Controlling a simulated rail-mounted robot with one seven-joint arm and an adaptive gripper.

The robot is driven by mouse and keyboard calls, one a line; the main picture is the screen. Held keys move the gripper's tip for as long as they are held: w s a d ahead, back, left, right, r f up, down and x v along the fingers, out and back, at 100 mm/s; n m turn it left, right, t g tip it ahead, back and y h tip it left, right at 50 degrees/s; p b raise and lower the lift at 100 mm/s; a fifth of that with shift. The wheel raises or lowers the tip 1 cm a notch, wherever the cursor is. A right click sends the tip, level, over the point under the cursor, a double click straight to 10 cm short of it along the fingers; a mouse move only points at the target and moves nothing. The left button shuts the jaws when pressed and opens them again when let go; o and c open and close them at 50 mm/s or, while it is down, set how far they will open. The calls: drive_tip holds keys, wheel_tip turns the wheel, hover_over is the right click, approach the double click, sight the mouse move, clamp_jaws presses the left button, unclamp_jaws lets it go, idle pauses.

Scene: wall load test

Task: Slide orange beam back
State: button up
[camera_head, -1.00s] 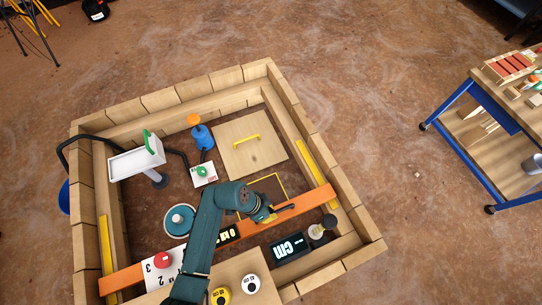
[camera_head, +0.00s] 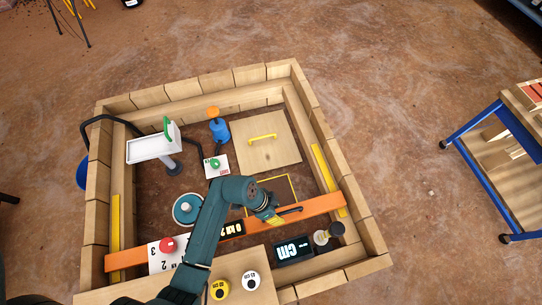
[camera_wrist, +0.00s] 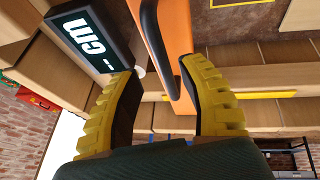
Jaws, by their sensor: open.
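The orange beam (camera_head: 316,206) spans the inside of the wooden-walled frame, from the left wall to the yellow strip on the right wall. It carries a black bar handle (camera_head: 290,211) on its side. My gripper (camera_head: 274,219) is by the handle. In the wrist view the orange beam (camera_wrist: 177,30) runs between and beyond my open yellow-padded fingers (camera_wrist: 165,85). The black handle (camera_wrist: 157,45) reaches into the gap between the fingertips, nearer the right one. I cannot tell whether a finger touches it.
A black "cm" display (camera_head: 293,250) stands in front of the beam, with a dark knob (camera_head: 321,237) beside it. A wooden lid with a yellow handle (camera_head: 262,139), a blue bottle (camera_head: 219,131) and a white tray stand (camera_head: 152,146) are behind. A yellow outline (camera_head: 291,187) lies behind the beam.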

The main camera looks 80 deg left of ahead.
drive_tip(key=v, duration=1)
